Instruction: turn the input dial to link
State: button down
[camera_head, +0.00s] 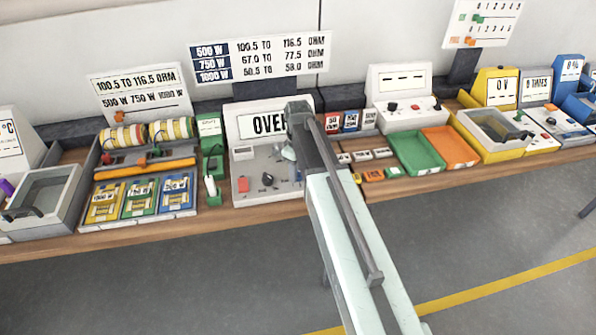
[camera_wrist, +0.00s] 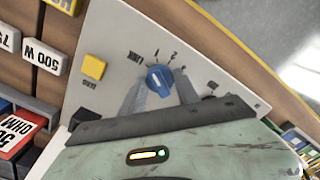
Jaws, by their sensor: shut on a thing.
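The input dial (camera_wrist: 160,79) is a round blue knob with a pale mark on a light panel in the wrist view. Printed labels curve around its upper side, with LINK at the left end and numbers beside it. My gripper (camera_wrist: 161,87) has its grey fingers on either side of the dial and is shut on it. In the head view, my arm covers the right part of the light instrument (camera_head: 250,190), whose display reads "OVER" and is partly covered. The dial is hidden there.
A yellow button (camera_wrist: 94,67) marked ZERO is on the panel left of the dial. Small labelled blocks (camera_wrist: 41,57) lie beside the panel. In the head view, green (camera_head: 415,153) and orange (camera_head: 450,146) trays stand right of my arm. A red knob (camera_head: 243,184) is on the instrument's left.

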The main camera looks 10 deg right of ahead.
jog(key=shift+n, duration=2.2)
jog(key=c, duration=0.9)
grip_release()
jog(key=shift+r, duration=0.1)
notch_tip(320, 180, up, 8)
jog(key=p, duration=0.8)
jog(key=shift+f, duration=0.25)
